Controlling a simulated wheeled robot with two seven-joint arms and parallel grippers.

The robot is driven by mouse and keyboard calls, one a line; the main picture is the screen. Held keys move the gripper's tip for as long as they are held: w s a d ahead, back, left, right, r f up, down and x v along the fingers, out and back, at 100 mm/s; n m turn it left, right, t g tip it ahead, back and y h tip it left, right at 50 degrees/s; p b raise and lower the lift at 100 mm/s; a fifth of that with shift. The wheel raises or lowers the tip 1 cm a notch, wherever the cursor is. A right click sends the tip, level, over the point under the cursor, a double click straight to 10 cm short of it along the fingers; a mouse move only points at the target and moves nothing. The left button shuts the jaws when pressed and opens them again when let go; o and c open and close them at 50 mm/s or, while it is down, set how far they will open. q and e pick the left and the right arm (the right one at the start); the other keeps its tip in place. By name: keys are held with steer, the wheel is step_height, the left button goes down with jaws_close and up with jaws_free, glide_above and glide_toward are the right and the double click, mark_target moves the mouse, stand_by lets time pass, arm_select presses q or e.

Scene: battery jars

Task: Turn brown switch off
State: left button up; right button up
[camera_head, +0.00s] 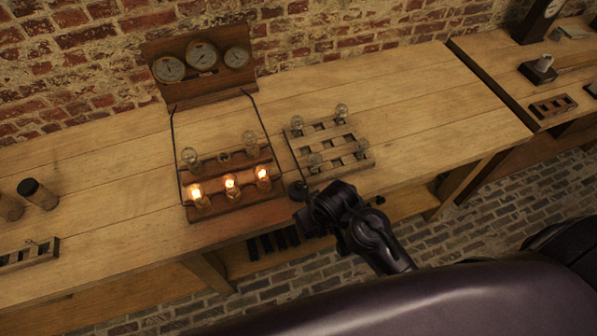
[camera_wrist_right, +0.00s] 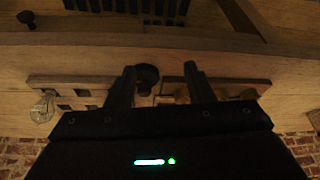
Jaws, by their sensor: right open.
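A dark round knob (camera_head: 297,190), perhaps the brown switch, sits near the table's front edge, between the brown bulb board (camera_head: 238,215) and the pale slotted board. Three bulbs (camera_head: 232,186) on the brown board glow. My right gripper (camera_head: 304,211) is at the front edge beside the knob. In the right wrist view its two fingers (camera_wrist_right: 161,85) are apart, and the dark knob (camera_wrist_right: 147,76) shows between them, closer to the finger at left. I cannot tell whether a finger touches it. My left gripper is not in view.
The pale slotted board (camera_head: 358,158) with clear bulbs stands to the right of the knob. A gauge panel (camera_head: 202,62) stands behind the brown board. Dark cylinders (camera_head: 38,194) stand at far left. The table's right part is clear.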

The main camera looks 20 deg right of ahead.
steer(key=w+a+r+t+y+p, duration=0.1)
steer(key=w+a+r, duration=0.4)
steer(key=a+r, duration=0.1)
steer(key=m+g+h, duration=0.2)
steer(key=g, duration=0.3)
glide_above(299, 183)
steer(key=f, duration=0.3)
steer(key=a+f+p, duration=0.1)
steer(key=f, duration=0.1)
steer(key=shift+d+r, duration=0.1)
steer(key=shift+d, duration=0.35)
steer(key=shift+f+b, duration=0.25)
steer(key=shift+b, duration=0.15)
step_height(299, 183, down, 5)
steer(key=b, duration=0.3)
steer(key=shift+b, duration=0.4)
steer(key=shift+f, duration=0.35)
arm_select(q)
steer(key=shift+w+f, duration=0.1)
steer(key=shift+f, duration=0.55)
arm_select(e)
steer(key=shift+f, duration=0.7)
